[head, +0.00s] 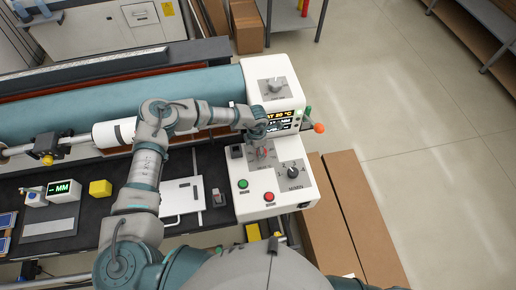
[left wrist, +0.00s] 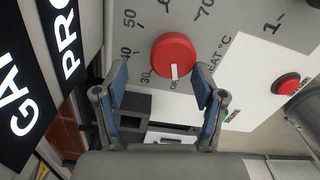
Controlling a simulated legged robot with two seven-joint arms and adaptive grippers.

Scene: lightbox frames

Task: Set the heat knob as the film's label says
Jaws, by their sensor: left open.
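The red heat knob (left wrist: 175,55) is on the white control panel (head: 251,211), on a printed scale with OFF and 30 to 70 visible. Its white pointer is at the OFF mark. My left gripper (head: 259,135) is over the panel in the head view and partly covers the knob (head: 264,152). In the left wrist view the open fingers (left wrist: 162,77) are on either side of the knob's lower edge, with nothing gripped; contact cannot be told. The teal film roll (head: 50,117) lies left of the panel. I cannot read a film label. My right gripper is out of view.
A black knob (head: 291,171), a green button (head: 243,184) and a red button (head: 269,197) share the panel. A display (head: 279,117) reads "AT 20 °C". A red button (left wrist: 287,83) is right of the heat knob. Brown boards (head: 355,215) lie right of the machine.

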